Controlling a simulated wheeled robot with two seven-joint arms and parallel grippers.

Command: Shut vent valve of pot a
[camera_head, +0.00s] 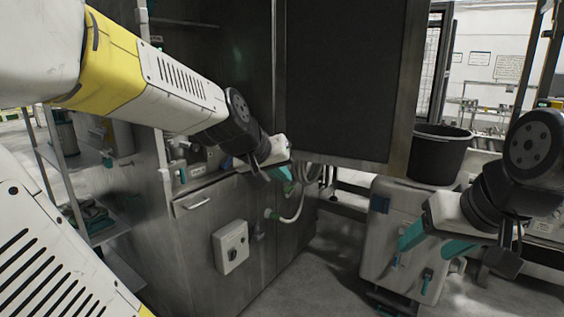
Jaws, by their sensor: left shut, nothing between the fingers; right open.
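I cannot make out for certain which thing is pot a or its vent valve. A small green fitting (272,213) sits on the steel cabinet's side, where a pale curved hose (300,203) joins it. My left gripper (286,173) is shut and empty in front of the cabinet, above and a little right of the green fitting; its fingertips are small and partly hidden by the wrist. My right gripper (433,243) is open and empty at the right, with its teal fingers spread in front of a pale grey container. Whether it touches the container is unclear.
The steel cabinet (205,255) bears a grey switch box (231,247). A dark panel (345,80) hangs above. A shelf rack (75,190) is at left. Floor (310,270) shows clear between cabinet and container.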

